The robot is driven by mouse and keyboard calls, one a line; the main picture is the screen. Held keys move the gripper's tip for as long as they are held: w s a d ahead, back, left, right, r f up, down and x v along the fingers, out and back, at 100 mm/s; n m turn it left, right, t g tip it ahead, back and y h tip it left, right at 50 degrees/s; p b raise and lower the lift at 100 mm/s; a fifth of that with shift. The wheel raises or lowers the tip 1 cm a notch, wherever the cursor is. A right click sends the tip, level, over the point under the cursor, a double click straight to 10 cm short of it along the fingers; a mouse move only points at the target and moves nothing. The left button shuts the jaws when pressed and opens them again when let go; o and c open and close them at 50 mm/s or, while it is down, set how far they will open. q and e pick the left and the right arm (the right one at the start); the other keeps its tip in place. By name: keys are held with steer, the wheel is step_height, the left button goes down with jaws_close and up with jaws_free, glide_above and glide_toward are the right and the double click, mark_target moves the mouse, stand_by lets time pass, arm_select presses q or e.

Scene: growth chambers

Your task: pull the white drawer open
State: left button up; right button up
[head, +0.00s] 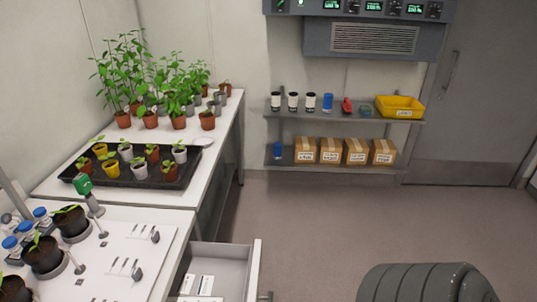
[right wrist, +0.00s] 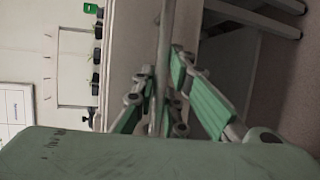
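The white drawer (head: 220,265) stands partly open under the bench at the bottom of the head view, with a few white labelled packets inside. Its front panel (head: 254,270) faces right. In the right wrist view a long grey bar (right wrist: 166,50), which looks like the drawer's handle, runs between the green-padded fingers of my right gripper (right wrist: 161,85). The fingers are close on both sides of the bar and appear shut on it. In the head view the handle is mostly cut off at the bottom edge. My left gripper is in neither view.
The white bench (head: 120,235) above the drawer holds dark pots, blue-capped bottles and small tools. A black plant tray (head: 72,178) lies behind on another bench. A shelf (head: 345,116) with boxes stands at the back.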

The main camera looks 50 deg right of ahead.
steer(key=o, duration=0.3)
steer(key=shift+o, duration=0.2)
steer(key=shift+s, duration=0.1)
steer(key=v, duration=1.1)
steer(key=shift+s, duration=0.4)
steer(key=shift+d, duration=0.15)
